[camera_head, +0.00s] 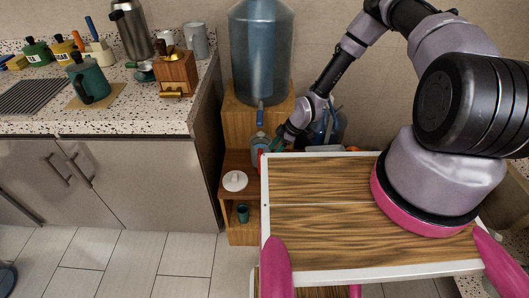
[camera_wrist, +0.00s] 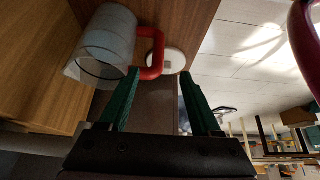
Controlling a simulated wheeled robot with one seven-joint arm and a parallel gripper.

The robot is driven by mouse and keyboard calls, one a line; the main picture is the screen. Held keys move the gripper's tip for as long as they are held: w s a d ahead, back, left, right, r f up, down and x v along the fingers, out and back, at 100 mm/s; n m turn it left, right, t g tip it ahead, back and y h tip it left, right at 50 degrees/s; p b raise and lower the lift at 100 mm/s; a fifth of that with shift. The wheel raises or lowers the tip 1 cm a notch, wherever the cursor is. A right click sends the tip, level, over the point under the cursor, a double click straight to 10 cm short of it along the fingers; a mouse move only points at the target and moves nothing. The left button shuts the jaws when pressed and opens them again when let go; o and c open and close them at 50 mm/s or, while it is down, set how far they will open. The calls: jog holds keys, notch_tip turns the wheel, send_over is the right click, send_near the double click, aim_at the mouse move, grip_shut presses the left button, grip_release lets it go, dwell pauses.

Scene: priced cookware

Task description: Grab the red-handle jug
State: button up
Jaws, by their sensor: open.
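The jug (camera_wrist: 106,42) is grey and translucent, with a red handle (camera_wrist: 153,52) on its right side in the wrist view. In the head view the jug (camera_head: 259,145) sits on a wooden stand's shelf, partly hidden by my gripper and table. My gripper (camera_wrist: 158,80) is open, its two green fingers apart with nothing held between them. The left fingertip appears close to the lower end of the red handle; whether they touch I cannot tell. My gripper (camera_head: 277,145) also shows beside the jug in the head view.
A large blue water bottle (camera_head: 262,55) stands above the shelf. A white round lid (camera_head: 235,180) lies on the shelf, with a dark green cup (camera_head: 242,213) below. A speckled counter (camera_head: 130,112) with cookware is at left. Bluish containers (camera_head: 328,125) stand behind my gripper.

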jog(key=shift+x, duration=5.4)
jog(key=shift+w, duration=0.15)
grip_shut()
